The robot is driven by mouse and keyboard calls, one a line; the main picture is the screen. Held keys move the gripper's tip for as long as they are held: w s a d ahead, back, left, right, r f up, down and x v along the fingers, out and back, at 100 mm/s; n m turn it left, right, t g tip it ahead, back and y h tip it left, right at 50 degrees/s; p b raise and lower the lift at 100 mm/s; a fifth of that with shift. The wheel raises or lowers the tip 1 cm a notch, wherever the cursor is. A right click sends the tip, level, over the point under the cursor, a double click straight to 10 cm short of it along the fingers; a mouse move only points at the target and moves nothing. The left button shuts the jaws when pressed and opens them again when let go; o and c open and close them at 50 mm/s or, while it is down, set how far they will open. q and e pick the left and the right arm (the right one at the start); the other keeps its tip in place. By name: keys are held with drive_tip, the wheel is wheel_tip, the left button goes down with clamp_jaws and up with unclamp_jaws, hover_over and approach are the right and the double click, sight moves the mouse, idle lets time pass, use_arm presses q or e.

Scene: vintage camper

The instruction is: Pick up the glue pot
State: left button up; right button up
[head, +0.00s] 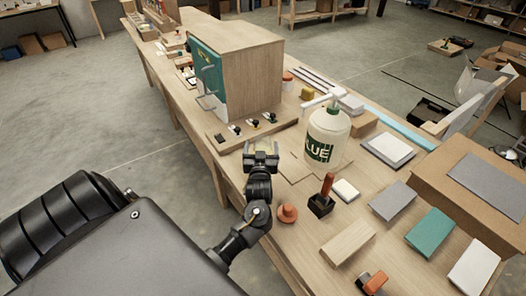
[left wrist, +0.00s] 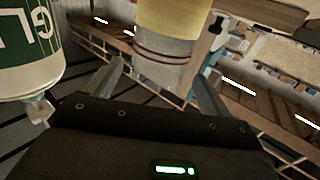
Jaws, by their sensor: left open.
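A large white bottle with a green label reading GLUE (head: 327,135) stands upright on the bench, just right of my left gripper. It also shows at the left edge of the left wrist view (left wrist: 30,60), upside down and cut off. My left gripper (head: 262,150) is open, at the near edge of the bench. Between its fingers in the left wrist view is a cylinder with a yellowish part and a greyish part with dark red rings (left wrist: 165,50); I cannot tell whether the fingers touch it. In the head view the gripper mostly hides it. My right gripper is not in view.
A wooden cabinet with a teal front (head: 245,75) stands behind the gripper. An orange knob-like piece (head: 288,213), a red-handled tool in a black block (head: 322,198) and a wooden block (head: 348,241) lie to the near right. A cardboard box (head: 450,180) is farther right.

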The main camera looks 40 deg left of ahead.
sight(263, 136)
use_arm(q)
drive_tip(key=shift+w+r, duration=0.15)
drive_tip(key=shift+r, duration=0.1)
drive_tip(key=p+x, duration=0.2)
drive_tip(key=x, duration=0.2)
drive_tip(key=shift+w+a+p, duration=0.1)
drive_tip(key=shift+w+p, duration=0.1)
drive_tip(key=shift+p, duration=0.15)
drive_tip(key=shift+w+a, duration=0.15)
drive_tip(key=shift+c, duration=0.4)
drive_tip(key=c, duration=1.4)
drive_tip(key=shift+r, duration=0.15)
